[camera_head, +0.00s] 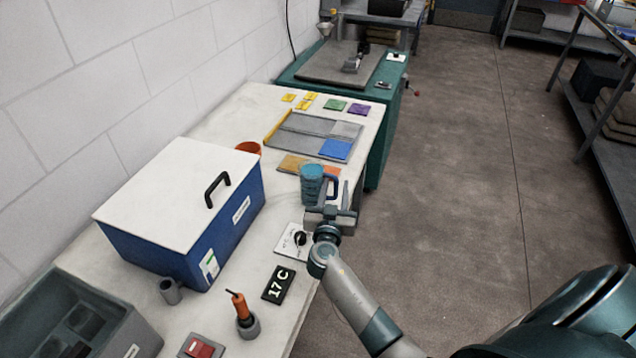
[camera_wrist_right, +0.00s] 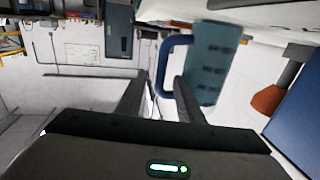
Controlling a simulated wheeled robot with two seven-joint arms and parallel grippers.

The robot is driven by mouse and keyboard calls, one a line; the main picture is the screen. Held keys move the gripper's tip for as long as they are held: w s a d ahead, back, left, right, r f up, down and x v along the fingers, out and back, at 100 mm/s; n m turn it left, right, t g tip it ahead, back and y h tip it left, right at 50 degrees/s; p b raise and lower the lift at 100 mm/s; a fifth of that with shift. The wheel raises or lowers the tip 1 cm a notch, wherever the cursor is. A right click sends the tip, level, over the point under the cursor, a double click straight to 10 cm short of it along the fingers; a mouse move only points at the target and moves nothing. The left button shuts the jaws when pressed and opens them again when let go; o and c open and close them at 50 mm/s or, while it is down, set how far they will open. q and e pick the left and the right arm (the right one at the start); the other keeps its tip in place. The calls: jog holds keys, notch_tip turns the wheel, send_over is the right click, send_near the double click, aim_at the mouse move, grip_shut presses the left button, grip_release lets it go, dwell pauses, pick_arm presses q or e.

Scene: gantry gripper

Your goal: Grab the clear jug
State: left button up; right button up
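The clear jug (camera_head: 312,184) looks see-through teal with a blue handle on its right side. It stands upright near the right edge of the white bench, just beyond my right gripper (camera_head: 334,196). In the right wrist view the jug (camera_wrist_right: 210,65) fills the upper right, with its handle to the left. My right gripper (camera_wrist_right: 159,84) is open, its two fingers apart, and the lower part of the handle shows in line with the gap between them. I cannot tell whether the fingers touch the handle. My left gripper is not in view.
A blue box with a white lid (camera_head: 170,195) stands left on the bench. A knob panel (camera_head: 290,238), a black 17C sign (camera_head: 278,284) and an orange-handled tool (camera_head: 240,305) lie nearer. Flat trays (camera_head: 315,135) lie beyond the jug. Open floor (camera_head: 460,150) is to the right.

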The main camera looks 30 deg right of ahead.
jog(key=shift+x, duration=1)
grip_shut()
